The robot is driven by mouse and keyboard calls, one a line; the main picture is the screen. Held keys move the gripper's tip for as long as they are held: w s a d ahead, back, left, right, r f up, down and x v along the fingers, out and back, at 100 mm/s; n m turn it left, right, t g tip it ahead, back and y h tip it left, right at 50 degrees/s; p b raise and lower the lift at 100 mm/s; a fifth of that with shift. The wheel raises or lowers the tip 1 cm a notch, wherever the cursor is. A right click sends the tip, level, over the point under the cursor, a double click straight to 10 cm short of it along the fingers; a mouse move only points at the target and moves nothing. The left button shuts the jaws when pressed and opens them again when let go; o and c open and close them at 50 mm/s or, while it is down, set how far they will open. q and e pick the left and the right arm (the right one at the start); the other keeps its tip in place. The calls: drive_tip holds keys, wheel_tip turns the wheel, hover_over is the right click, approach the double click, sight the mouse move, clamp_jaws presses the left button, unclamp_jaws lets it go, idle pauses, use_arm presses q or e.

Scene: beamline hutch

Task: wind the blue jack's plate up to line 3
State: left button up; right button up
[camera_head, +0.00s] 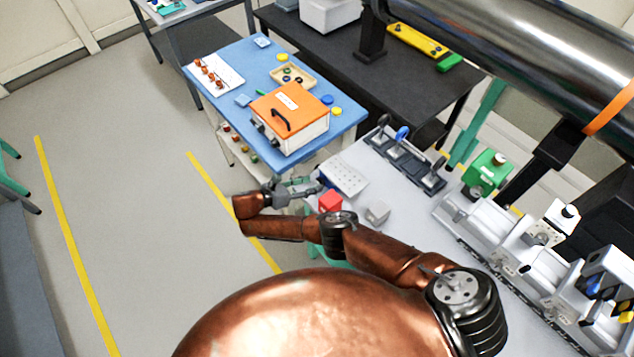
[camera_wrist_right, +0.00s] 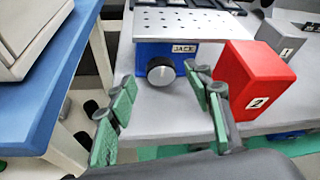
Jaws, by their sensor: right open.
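The blue jack (camera_wrist_right: 140,52) stands on the light grey bench in the right wrist view, with a "JACK" label and a round dark knob with a grey face (camera_wrist_right: 160,71) on its front. Its perforated metal plate (camera_wrist_right: 190,24) lies level on top and also shows in the head view (camera_head: 345,175). My right gripper (camera_wrist_right: 160,88) is open, its green-padded fingers to either side of the knob in the picture; I see no contact. In the head view the right gripper (camera_head: 308,187) is at the jack's front left. No line marks are visible. My left gripper is out of view.
A red block marked 2 (camera_wrist_right: 252,85) stands close to the right finger, with a grey block marked 1 (camera_wrist_right: 282,36) behind it. A blue-topped cart (camera_head: 222,105) bears an orange-lidded box (camera_head: 290,105). A rack (camera_head: 410,163) stands behind the jack.

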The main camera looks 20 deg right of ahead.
sight(318, 182)
drive_tip(key=shift+x, duration=1.7)
drive_tip(key=c, duration=1.1)
